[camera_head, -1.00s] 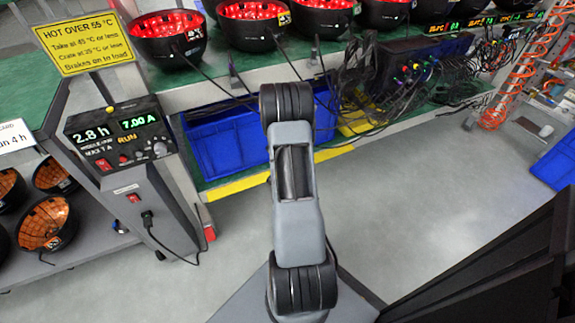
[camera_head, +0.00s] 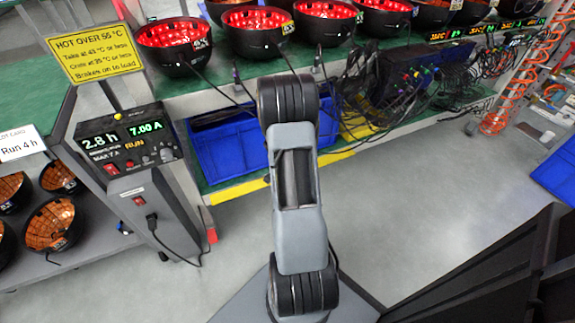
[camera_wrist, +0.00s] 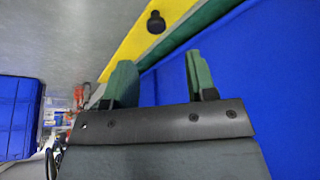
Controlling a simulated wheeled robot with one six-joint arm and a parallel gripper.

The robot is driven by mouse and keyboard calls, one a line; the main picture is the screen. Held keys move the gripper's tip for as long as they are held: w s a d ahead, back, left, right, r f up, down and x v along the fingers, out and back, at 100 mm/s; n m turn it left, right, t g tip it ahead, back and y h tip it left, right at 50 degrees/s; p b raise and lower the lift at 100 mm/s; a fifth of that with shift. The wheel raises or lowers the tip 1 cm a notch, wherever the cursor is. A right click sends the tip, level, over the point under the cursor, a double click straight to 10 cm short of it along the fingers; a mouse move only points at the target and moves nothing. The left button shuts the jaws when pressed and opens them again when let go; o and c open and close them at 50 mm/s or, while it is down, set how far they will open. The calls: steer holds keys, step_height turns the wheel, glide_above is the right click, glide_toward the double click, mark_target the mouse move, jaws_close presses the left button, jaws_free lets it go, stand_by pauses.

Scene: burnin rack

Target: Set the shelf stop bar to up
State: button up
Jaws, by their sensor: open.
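A yellow bar (camera_head: 240,190) runs along the front of the low green shelf, below blue crates; it looks like the shelf stop bar. In the wrist view the yellow bar (camera_wrist: 138,45) runs diagonally past the fingers, with a black round knob (camera_wrist: 156,22) on its face. I cannot tell for sure whether the bar is up or down. My gripper (camera_wrist: 160,80) is open and empty, its two green-tipped fingers apart. The bar and knob lie beyond the fingertips, with no contact visible. In the head view my own arm hides the gripper and part of the bar.
Blue crates (camera_head: 228,150) stand on the low shelf; a blue wall (camera_wrist: 260,70) is close at the wrist view's right. Black bowls with red lights (camera_head: 175,47) line the upper shelf. A control post (camera_head: 130,142) stands left. Grey floor (camera_head: 400,200) is open at right.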

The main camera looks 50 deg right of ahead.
steer(key=p+v, duration=0.2)
steer(key=v, duration=0.5)
